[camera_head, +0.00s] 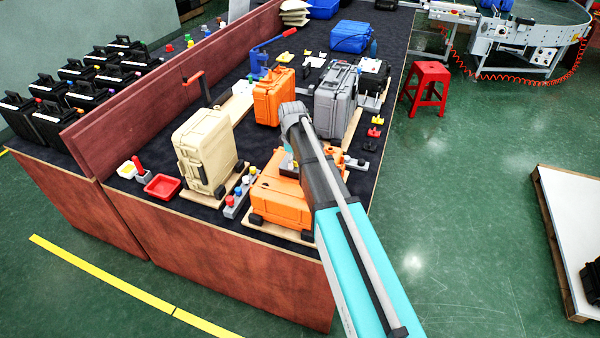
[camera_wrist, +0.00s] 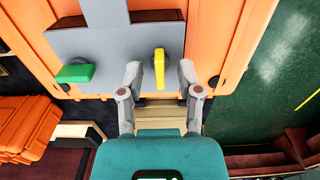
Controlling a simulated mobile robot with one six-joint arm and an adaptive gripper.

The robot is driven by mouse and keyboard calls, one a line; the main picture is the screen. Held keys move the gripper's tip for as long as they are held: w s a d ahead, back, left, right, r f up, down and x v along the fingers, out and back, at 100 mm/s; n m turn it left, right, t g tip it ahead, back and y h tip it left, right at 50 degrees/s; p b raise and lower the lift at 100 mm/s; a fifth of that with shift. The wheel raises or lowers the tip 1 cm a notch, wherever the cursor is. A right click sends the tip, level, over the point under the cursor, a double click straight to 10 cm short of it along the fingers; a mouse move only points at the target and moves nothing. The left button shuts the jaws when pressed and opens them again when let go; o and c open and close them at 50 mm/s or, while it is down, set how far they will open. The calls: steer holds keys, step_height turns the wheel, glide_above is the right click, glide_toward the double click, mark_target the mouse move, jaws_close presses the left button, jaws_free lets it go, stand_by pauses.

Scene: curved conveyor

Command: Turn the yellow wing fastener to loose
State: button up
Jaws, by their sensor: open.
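The yellow wing fastener (camera_wrist: 159,68) is on a grey plate (camera_wrist: 112,42) on an orange case in the wrist view. Its wing runs up and down in the picture. My gripper (camera_wrist: 160,74) is open, with one finger on each side of the yellow wing and a visible gap to both. A green wing fastener (camera_wrist: 74,73) sits on the same plate to the left, its wing lying crosswise. In the head view my arm reaches over the near orange case (camera_head: 278,202); the fastener and fingers cannot be made out there.
A beige case (camera_head: 205,150) stands left of the near orange case. A second orange case (camera_head: 273,97) and a grey case (camera_head: 335,98) stand behind. A red tray (camera_head: 162,187) lies at the table's left. A red stool (camera_head: 428,85) stands on the open floor at right.

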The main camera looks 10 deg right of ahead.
mark_target(295, 169)
steer(key=shift+m, duration=0.4)
steer(key=m, duration=0.6)
steer(key=shift+r+m+p, duration=0.3)
steer(key=shift+r+p, duration=0.1)
step_height(295, 169, up, 13)
steer(key=p, duration=1.3)
steer(key=s+d+f+m+b, duration=0.2)
steer(key=s+f+b, duration=0.7)
steer(key=s, duration=0.2)
steer(key=s+d+f+m+b, duration=0.2)
steer(key=s+f+b, duration=0.6)
steer(key=s, duration=0.4)
steer(key=shift+d+f+m+b, duration=0.3)
steer(key=shift+d+f+b, duration=0.05)
steer(key=shift+d, duration=0.25)
steer(key=shift+s+d, duration=0.1)
stand_by(0.5)
